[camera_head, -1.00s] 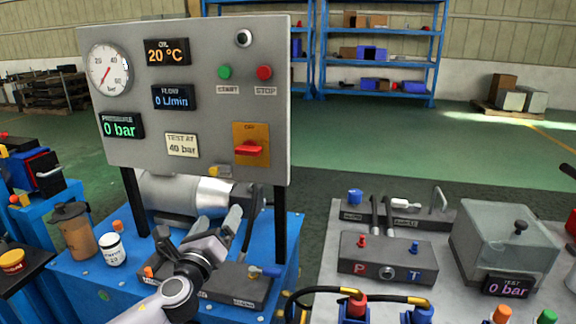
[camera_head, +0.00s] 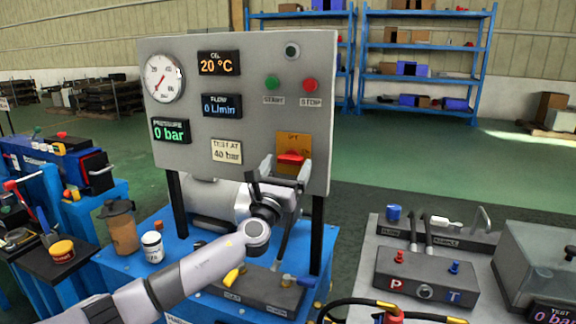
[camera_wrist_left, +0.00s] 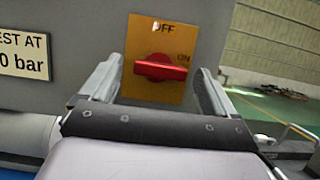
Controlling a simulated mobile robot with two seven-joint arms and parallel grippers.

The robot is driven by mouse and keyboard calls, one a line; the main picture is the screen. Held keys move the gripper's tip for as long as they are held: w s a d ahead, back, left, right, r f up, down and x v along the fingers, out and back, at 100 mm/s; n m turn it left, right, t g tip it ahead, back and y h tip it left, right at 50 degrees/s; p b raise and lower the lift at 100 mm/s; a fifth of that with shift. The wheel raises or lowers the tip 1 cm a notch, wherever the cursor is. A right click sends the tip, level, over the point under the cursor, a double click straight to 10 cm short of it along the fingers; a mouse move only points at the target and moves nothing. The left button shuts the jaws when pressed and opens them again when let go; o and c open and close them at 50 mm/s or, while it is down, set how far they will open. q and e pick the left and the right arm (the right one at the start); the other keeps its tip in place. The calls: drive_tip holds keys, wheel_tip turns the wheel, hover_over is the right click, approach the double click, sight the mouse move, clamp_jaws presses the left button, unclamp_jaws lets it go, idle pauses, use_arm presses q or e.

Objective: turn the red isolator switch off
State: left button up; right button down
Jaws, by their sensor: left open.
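The red isolator switch (camera_head: 291,158) sits on a yellow plate (camera_head: 293,141) at the lower right of the grey panel. In the left wrist view the red handle (camera_wrist_left: 160,68) lies roughly horizontal, its right end towards the ON mark; OFF is marked at the top of the plate. My left gripper (camera_head: 283,172) is just below and in front of the switch. It is open, with its fingers (camera_wrist_left: 158,85) on either side of the handle and apart from it in the picture. Exact depth to the handle is hard to tell. My right gripper is not in view.
The grey panel (camera_head: 215,120) carries a gauge, displays and green START and red STOP buttons. A blue bench (camera_head: 135,262) with a bottle and a white jar (camera_head: 152,247) stands below. At right is a grey table with a P/T block (camera_head: 427,275) and a clear box.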

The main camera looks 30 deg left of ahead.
use_arm(q)
drive_tip(key=shift+w+a+r, duration=0.1)
drive_tip(key=shift+w+r, duration=0.05)
drive_tip(key=shift+w, duration=0.25)
drive_tip(key=c, duration=1.1)
drive_tip(key=shift+o, duration=0.2)
